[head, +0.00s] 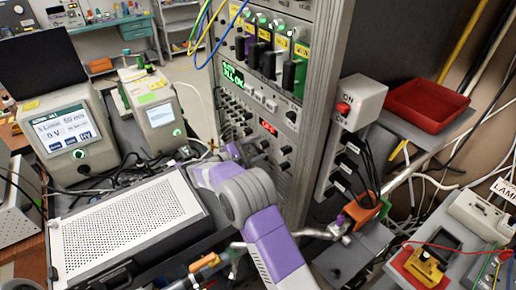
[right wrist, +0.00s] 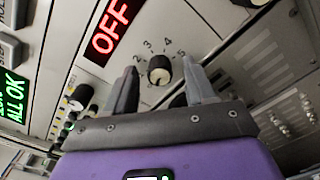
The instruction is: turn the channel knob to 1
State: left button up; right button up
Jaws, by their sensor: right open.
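The channel knob (right wrist: 159,70) is a small round dark knob with a pale face on the grey panel in the right wrist view. The figures 2, 3, 4 and 5 run in an arc above it. The figure 1 is not visible, and I cannot tell where the knob points. My right gripper (right wrist: 159,66) is open, with one grey finger on each side of the knob; I cannot tell whether they touch it. In the head view my right gripper (head: 236,152) is at the rack front, and I cannot make out the knob there. My left gripper is not in view.
The rack (head: 319,70) bears a red display (head: 268,128), a green display (head: 233,74) and several other knobs close to my gripper. A perforated white panel (head: 125,220) lies left of my arm. A red tray (head: 425,105) and a grey switch box (head: 360,103) stand right of the rack.

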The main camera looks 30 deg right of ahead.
jog(key=shift+d, duration=0.2)
grip_shut()
dwell(0.3)
jog(key=m+b, duration=0.5)
jog(key=shift+a+f, duration=0.1)
jog(key=shift+f, duration=0.1)
jog(key=shift+r+m+b, duration=0.1)
jog(key=shift+m+b, duration=1.6)
jog(key=shift+m, duration=0.2)
